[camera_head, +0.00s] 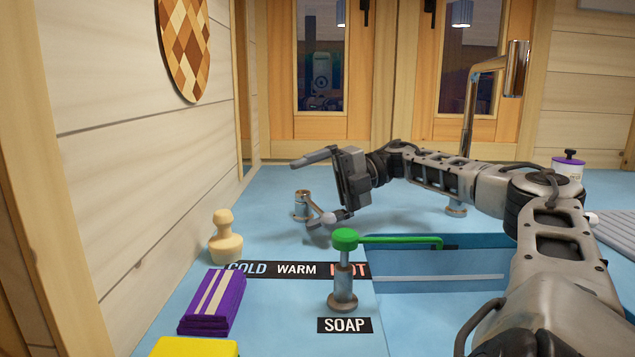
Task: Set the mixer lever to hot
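The mixer (300,208) is a short metal post on the blue counter near the back left. Its lever (318,206) slants down to the right and forward, ending in a pale ball knob (328,218). The label strip (320,270) in front reads COLD, WARM, HOT from left to right; the pump partly covers HOT. The lever leans toward the HOT side, but its exact setting is unclear. My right gripper (307,194) is open, its fingers wide apart, one above the lever and one low beside the knob. I cannot tell whether it touches. My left gripper is not in view.
A green-topped soap pump (345,240) stands in front, its spout over the sink (440,285). A wooden peg-shaped object (225,240), purple block (212,303) and yellow item (195,347) line the left. A tall faucet (470,110) and white jar (568,167) stand right.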

